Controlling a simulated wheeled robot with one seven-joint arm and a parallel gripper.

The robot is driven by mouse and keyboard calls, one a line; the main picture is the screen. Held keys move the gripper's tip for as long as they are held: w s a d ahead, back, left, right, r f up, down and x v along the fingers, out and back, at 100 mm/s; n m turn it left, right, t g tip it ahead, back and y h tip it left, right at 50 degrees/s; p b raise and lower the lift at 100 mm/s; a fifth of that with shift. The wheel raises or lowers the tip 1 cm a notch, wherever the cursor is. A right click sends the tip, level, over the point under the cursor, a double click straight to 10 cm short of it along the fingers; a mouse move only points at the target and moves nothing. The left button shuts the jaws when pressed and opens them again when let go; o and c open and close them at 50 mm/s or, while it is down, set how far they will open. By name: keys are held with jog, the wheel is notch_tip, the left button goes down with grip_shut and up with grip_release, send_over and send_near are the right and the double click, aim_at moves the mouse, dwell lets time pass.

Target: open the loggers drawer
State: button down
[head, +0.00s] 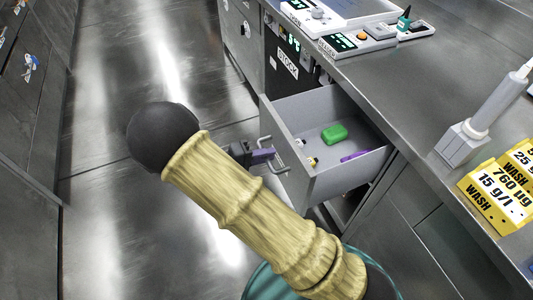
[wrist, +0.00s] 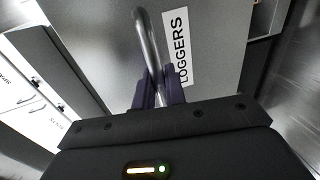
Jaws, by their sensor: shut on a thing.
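The loggers drawer (head: 306,183) is pulled out from under the counter in the head view. It is a grey drawer holding a green box (head: 335,133), a purple item (head: 354,156) and small yellow and black pieces. In the wrist view its front (wrist: 206,60) carries a white label reading "LOGGERS" (wrist: 181,50) beside a metal bar handle (wrist: 149,42). My gripper (wrist: 160,92) is shut on the handle, with a dark purple finger on either side of the bar.
The counter (head: 405,85) holds devices, a grey tool stand (head: 462,143) and yellow "WASH" blocks (head: 500,190). The metal floor (head: 120,80) to the left is clear.

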jog(key=c, duration=1.5)
grip_release()
jog(key=shift+c, duration=0.2)
jog(key=shift+a, duration=0.1)
jog(key=p+v, duration=0.2)
jog(key=v, duration=1.5)
jog(key=shift+p, duration=0.35)
jog(key=shift+f, duration=0.1)
